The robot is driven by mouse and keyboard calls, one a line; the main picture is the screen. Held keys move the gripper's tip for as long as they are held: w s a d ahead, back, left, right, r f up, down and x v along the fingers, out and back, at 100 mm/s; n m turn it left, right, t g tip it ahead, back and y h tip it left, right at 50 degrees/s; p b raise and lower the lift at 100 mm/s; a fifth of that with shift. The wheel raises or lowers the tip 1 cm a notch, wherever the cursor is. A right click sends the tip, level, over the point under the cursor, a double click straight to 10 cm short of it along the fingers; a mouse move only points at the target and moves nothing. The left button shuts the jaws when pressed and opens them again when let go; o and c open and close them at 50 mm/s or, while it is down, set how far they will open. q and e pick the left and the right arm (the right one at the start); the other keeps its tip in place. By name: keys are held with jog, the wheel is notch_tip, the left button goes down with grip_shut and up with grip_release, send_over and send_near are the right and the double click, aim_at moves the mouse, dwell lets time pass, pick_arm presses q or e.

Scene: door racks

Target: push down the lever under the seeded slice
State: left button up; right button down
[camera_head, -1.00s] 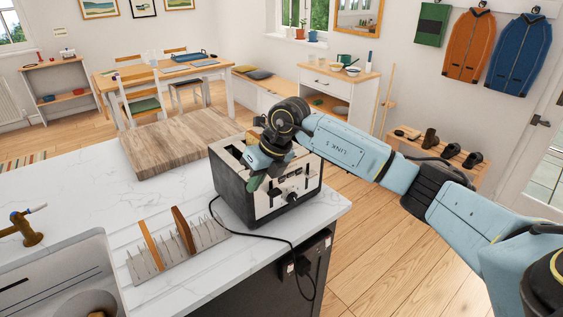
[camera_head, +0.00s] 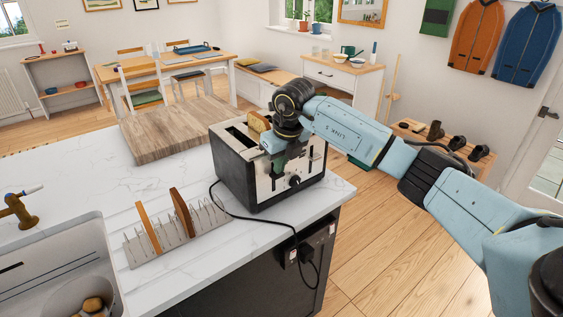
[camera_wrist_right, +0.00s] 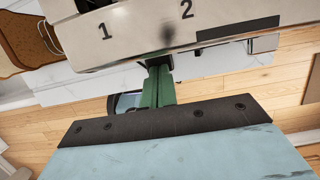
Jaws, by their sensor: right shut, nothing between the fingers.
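The steel and black toaster (camera_head: 236,180) stands on the counter. A bread slice (camera_head: 258,122) sticks up from its top, partly behind my right arm; I cannot tell whether it is seeded. Bread (camera_wrist_right: 20,40) also shows at the left of the right wrist view, beside the toaster front (camera_wrist_right: 60,35) marked 1 and 2. My right gripper (camera_head: 280,166) is shut and empty, pointing down at the toaster's front. Its green fingers (camera_wrist_right: 158,72) are close to the panel's edge between the numbers; contact is unclear. The levers are largely hidden by my arm. My left gripper is not in view.
A toast rack (camera_head: 182,240) with two brown slices stands left of the toaster, near the sink (camera_head: 40,262). A wooden board (camera_head: 175,130) lies behind. The power cord (camera_head: 250,218) runs in front of the toaster and over the counter edge.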

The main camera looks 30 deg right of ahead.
jog(key=shift+s+b+x, duration=0.6)
jog(key=shift+b+x, duration=1.05)
jog(key=shift+x, duration=0.9)
jog(key=s, duration=0.1)
jog(key=s+r+p, duration=0.1)
jog(key=s+p, duration=0.1)
jog(key=s, duration=0.1)
jog(key=shift+d+r, duration=0.2)
jog(key=shift+r, duration=0.05)
